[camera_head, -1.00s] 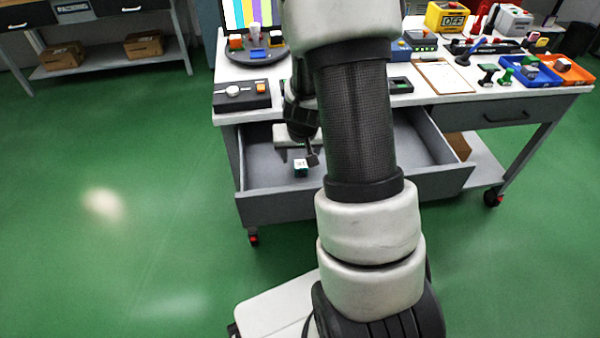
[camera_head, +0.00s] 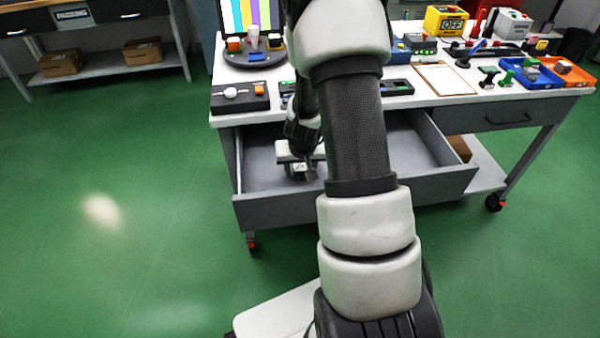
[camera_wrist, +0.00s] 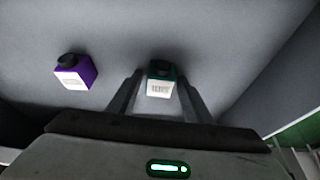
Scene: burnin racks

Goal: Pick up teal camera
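The teal camera (camera_wrist: 160,79) is a small teal block with a dark round lens and a white label. It lies on the floor of the open drawer and also shows in the head view (camera_head: 299,167). My gripper (camera_wrist: 157,80) is open, its two dark fingers on either side of the teal camera, with gaps visible between fingers and camera. In the head view my gripper (camera_head: 298,168) is low inside the drawer and partly covers the camera.
A purple camera (camera_wrist: 75,72) with a white label lies to the left in the drawer. The drawer (camera_head: 290,209) has raised walls around my gripper.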

